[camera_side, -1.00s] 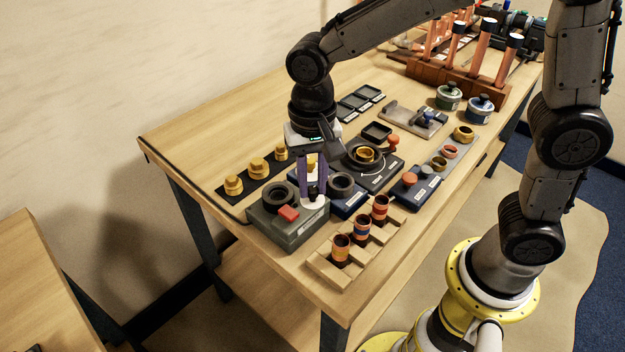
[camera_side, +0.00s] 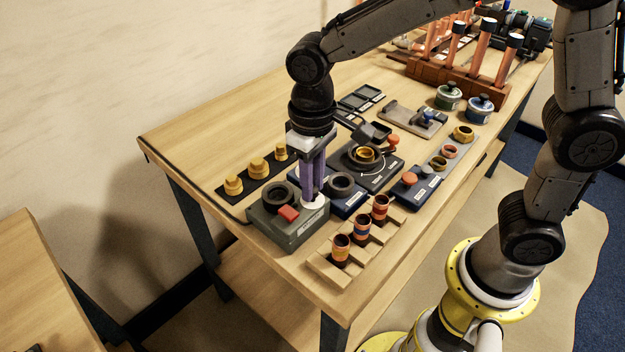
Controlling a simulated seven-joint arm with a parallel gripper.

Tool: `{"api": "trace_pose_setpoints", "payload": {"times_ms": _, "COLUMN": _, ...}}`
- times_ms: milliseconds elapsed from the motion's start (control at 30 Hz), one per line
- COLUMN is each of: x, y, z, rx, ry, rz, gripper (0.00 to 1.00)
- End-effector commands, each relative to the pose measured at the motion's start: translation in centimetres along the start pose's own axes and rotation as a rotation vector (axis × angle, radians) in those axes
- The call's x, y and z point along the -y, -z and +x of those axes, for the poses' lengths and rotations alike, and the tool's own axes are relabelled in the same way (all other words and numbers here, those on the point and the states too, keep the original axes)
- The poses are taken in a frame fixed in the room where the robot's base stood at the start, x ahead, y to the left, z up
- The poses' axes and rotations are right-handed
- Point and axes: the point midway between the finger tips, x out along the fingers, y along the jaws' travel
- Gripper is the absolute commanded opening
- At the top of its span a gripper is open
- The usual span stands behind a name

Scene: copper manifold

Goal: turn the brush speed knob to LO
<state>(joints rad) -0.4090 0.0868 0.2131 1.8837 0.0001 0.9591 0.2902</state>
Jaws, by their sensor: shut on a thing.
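The grey brush box (camera_side: 290,232) stands near the table's front left corner, with a dark ring opening and a red block on top. Its speed knob sits on the right of the box, over a pale round dial (camera_side: 319,204). My gripper (camera_side: 313,194) points straight down there, its purple fingers shut on the knob. The fingers hide most of the knob, so its pointer and the LO mark cannot be read.
A blue box (camera_side: 349,204) with a dark ring stands close on the right of the fingers. A wooden rack (camera_side: 325,268) with banded copper pieces is in front. Brass fittings (camera_side: 258,168) stand on a black strip behind left. Bare table lies at the back left.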

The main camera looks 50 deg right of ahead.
Motion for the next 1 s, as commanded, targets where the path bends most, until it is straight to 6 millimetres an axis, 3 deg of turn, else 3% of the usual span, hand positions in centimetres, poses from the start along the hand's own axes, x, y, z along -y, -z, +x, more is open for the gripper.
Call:
{"api": "trace_pose_setpoints", "payload": {"times_ms": 600, "x": 0.02, "y": 0.11, "z": -0.22, "rx": -0.006, "ry": 0.000, "rz": -0.573, "gripper": 0.00}}
{"api": "trace_pose_setpoints", "payload": {"times_ms": 1000, "x": 0.02, "y": 0.10, "z": -0.23, "rx": -0.006, "ry": -0.001, "rz": -0.814, "gripper": 0.00}}
